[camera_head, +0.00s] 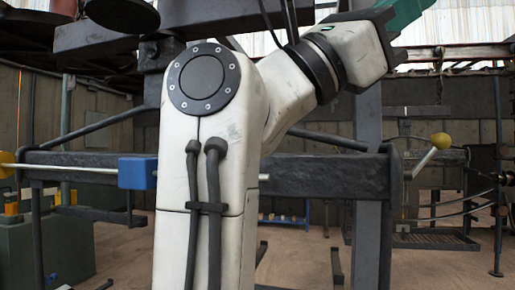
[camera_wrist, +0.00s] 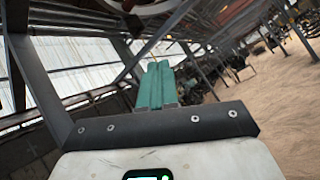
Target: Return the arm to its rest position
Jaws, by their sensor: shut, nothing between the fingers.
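My gripper's green fingers (camera_wrist: 156,86) show in the middle of the wrist view. They lie side by side, closed together, with nothing held between them. They point out toward the upper structure and the hall. In the head view my white arm (camera_head: 215,170) stands upright in front and bends to the upper right. A green part of my gripper (camera_head: 403,12) shows at the top edge; its fingertips are outside that view.
A dark horizontal rack beam (camera_head: 330,176) runs behind my arm, with a blue block (camera_head: 137,173) and a yellow knob (camera_head: 441,141) on a lever. A green cabinet (camera_head: 60,245) stands at left. Sandy floor (camera_wrist: 275,105) is open at right in the wrist view.

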